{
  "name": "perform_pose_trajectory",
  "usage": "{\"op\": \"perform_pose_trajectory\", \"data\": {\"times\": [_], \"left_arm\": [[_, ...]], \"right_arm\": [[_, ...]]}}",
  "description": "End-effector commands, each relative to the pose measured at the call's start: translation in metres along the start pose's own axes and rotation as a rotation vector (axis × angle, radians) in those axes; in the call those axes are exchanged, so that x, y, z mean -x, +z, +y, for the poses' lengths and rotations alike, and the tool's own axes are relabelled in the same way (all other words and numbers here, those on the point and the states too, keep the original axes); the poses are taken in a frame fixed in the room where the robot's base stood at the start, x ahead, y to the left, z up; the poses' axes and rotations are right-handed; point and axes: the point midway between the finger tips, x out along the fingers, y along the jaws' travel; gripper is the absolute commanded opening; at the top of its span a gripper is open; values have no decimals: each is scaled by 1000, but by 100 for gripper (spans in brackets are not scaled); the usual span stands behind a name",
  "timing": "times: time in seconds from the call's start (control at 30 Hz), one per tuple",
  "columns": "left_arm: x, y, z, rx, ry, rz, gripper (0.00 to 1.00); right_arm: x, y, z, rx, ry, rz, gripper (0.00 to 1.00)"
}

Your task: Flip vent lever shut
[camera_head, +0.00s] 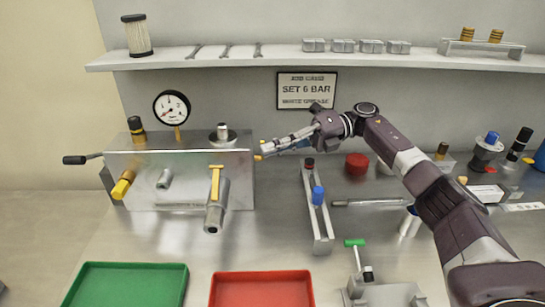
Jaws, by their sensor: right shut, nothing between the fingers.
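A metal box (145,163) with a dial gauge (171,107) stands at the left of the bench. On its front face is a yellow T-shaped lever (215,181), standing upright above a grey cylindrical fitting (213,218). A yellow-ended part (122,186) sticks out at the box's left front, and a black-handled bar (76,160) reaches out from its left side. I cannot tell for certain which is the vent lever. My right gripper (261,153) is shut and empty, its fingertips just right of the box's upper right edge. My left gripper is out of view.
A green tray (125,285) and a red tray (262,288) lie in front. A rail with a blue knob (318,195) and a green-handled clamp (355,243) stand right of the box. My right arm crosses the right side. A shelf (300,60) runs above.

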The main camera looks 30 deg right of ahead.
Motion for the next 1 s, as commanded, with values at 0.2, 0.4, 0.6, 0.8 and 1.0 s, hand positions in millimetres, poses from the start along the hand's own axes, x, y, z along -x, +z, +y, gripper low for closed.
{"op": "perform_pose_trajectory", "data": {"times": [0.2, 0.4, 0.6, 0.8, 1.0], "left_arm": [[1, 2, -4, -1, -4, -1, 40], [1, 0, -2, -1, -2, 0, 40], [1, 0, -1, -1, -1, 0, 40], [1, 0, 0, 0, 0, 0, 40], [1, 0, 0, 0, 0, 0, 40]], "right_arm": [[4, 1, 0, 2, -2, -2, 0], [30, 2, 0, 1, -2, -7, 0], [56, 2, 0, 1, -2, -4, 0], [70, 2, -1, 0, -2, -2, 0], [75, 1, 0, 0, -1, 0, 0]]}}
